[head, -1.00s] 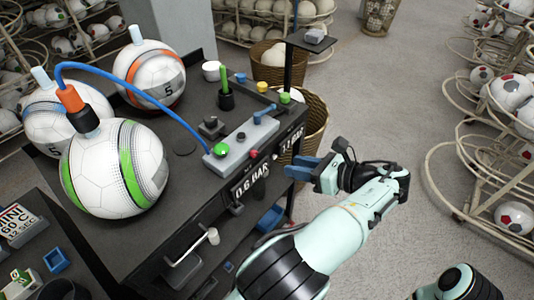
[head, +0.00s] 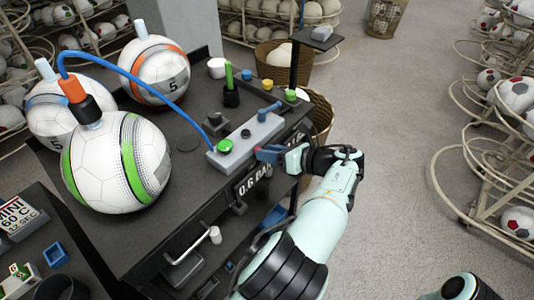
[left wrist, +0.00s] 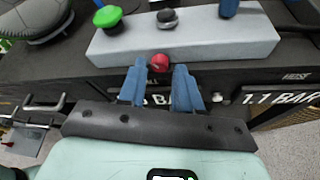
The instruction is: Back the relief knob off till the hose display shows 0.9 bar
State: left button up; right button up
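A grey control block (head: 243,142) lies on the dark bench. A small red knob, likely the relief knob, sticks out of its front face in the left wrist view (left wrist: 160,63). My left gripper (head: 268,153) is at the front of the block. In the left wrist view its blue fingers (left wrist: 160,76) are apart, one on either side of the knob and just short of it; contact is not clear. The hose display (left wrist: 280,98) reads 1.1 BAR. The ball display (head: 253,180) reads 0.6 BAR and is partly behind the fingers in the wrist view. My right gripper is out of view.
The block carries a green button (head: 225,146), a dark knob (left wrist: 167,18) and a blue lever (head: 266,111). A blue hose (head: 160,83) arches to the green-striped ball (head: 112,170). A post (head: 294,60) stands behind the block.

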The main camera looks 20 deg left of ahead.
pick_arm(q)
jog(key=shift+w+a+f, duration=0.1)
jog(key=shift+a+f, duration=0.1)
jog(key=shift+a, duration=0.35)
grip_shut()
jog(key=shift+s+a+n+t+h+b, duration=0.1)
jog(key=shift+n+t+h+b, duration=0.15)
jog(key=shift+n+t, duration=0.4)
jog(key=shift+s+d+n+t+h+b, duration=0.15)
jog(key=shift+n+t+b, duration=0.2)
jog(key=shift+n, duration=0.55)
jog(key=shift+s+a+n+t+h+b, duration=0.1)
jog(key=shift+a+n+t+h+b, duration=0.1)
jog(key=shift+n+t, duration=0.5)
